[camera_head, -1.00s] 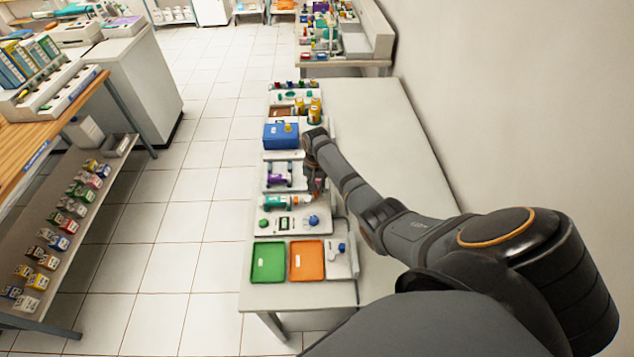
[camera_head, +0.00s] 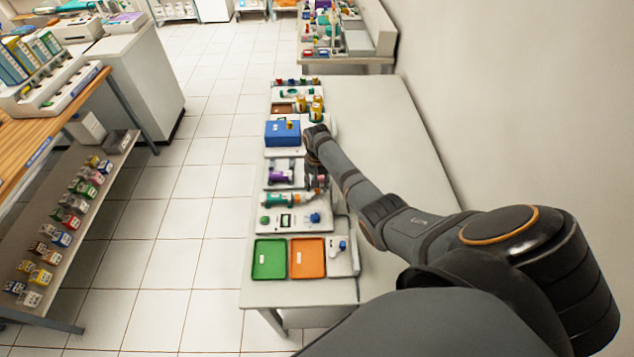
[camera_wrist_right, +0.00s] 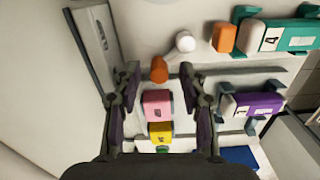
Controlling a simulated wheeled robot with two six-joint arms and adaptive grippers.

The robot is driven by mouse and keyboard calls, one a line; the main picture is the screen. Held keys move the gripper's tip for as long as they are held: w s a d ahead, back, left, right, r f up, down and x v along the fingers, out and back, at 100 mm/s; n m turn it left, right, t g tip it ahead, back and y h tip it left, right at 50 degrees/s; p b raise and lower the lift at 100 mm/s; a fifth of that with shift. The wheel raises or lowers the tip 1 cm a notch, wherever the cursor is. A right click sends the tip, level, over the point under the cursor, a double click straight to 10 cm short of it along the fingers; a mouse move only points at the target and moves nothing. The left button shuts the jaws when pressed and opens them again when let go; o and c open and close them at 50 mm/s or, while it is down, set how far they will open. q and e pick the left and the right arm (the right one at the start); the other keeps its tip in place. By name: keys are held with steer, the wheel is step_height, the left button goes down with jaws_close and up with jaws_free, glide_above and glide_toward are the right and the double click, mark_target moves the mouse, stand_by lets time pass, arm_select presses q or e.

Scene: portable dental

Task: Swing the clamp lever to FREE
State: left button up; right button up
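My right gripper (camera_wrist_right: 158,78) is open, its two fingers apart, in the right wrist view. An orange rounded piece (camera_wrist_right: 159,69) shows between the fingertips, close to a white ball (camera_wrist_right: 185,41); it may be the clamp lever, but I cannot read any FREE mark. A pink block (camera_wrist_right: 157,105) and a yellow block (camera_wrist_right: 160,132) lie in line between the fingers. In the head view my right gripper (camera_head: 316,172) is over the fixtures beside the teal-and-orange device (camera_head: 288,200), partly hidden by its wrist. My left gripper is not in view.
A purple device (camera_wrist_right: 255,104) and a teal device (camera_wrist_right: 285,37) lie right of the gripper. Green (camera_head: 270,259) and orange (camera_head: 307,258) trays stand at the table's near end. A blue box (camera_head: 281,134) is beyond. The white table's right part (camera_head: 375,120) is bare.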

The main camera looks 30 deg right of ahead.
step_height(320, 180, up, 12)
stand_by(0.6)
